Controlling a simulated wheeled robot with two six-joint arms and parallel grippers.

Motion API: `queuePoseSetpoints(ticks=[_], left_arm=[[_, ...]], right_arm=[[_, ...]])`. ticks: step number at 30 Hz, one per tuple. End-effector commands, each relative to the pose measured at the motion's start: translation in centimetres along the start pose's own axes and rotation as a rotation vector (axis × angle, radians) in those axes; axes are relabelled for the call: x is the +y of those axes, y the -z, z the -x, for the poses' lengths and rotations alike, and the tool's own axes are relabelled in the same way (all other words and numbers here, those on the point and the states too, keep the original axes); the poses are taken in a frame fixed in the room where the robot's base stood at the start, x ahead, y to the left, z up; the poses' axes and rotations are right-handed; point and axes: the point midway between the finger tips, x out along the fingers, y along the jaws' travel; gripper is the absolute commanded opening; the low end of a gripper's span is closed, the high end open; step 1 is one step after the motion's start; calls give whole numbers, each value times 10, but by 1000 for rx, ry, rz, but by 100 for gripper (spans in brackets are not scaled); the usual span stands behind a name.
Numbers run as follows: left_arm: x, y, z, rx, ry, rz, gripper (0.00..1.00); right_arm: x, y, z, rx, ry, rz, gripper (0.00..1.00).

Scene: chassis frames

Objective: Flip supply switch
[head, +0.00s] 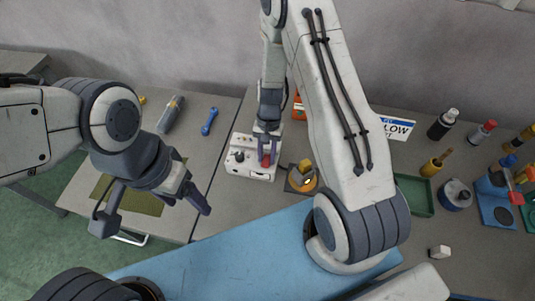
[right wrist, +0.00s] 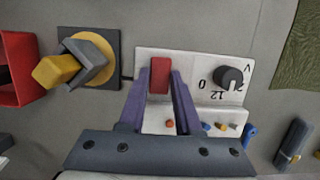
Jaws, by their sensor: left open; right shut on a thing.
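The white supply box (head: 258,174) stands on the grey bench in the head view. It also shows in the right wrist view (right wrist: 204,66), with a black knob (right wrist: 230,77) beside the marks 0, 12 and V. Its red rocker switch (right wrist: 160,75) lies between the purple fingers of my right gripper (right wrist: 161,82), which is shut on it. In the head view, my right gripper (head: 266,153) comes down onto the box from above, partly hiding the switch. My left gripper (head: 202,207) is open and empty, left of and nearer than the box.
A yellow-and-grey piece on a dark square plate (head: 304,178) sits just right of the box. Bottles, including a black one (head: 443,124), stand at right.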

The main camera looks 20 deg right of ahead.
Motion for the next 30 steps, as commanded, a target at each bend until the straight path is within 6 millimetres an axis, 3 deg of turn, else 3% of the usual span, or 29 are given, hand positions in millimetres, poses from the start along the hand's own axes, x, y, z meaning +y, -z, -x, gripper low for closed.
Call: queuePoseSetpoints(ticks=[9, 19, 20, 21, 22, 30], left_arm=[[0, 0, 3, 0, 0, 0, 73], [0, 0, 3, 0, 0, 0, 73], [0, 0, 3, 0, 0, 0, 73], [0, 0, 3, 0, 0, 0, 73], [0, 0, 3, 0, 0, 0, 73], [0, 0, 3, 0, 0, 0, 73]], right_arm=[[1, -6, 0, 171, 0, 2, 0], [1, -6, 0, 180, 1, 1, 0], [1, -6, 0, 180, 1, 1, 40], [1, -6, 0, 180, 1, 1, 55], [1, -6, 0, 180, 1, 1, 62], [0, -6, 0, 180, 1, 2, 62]])
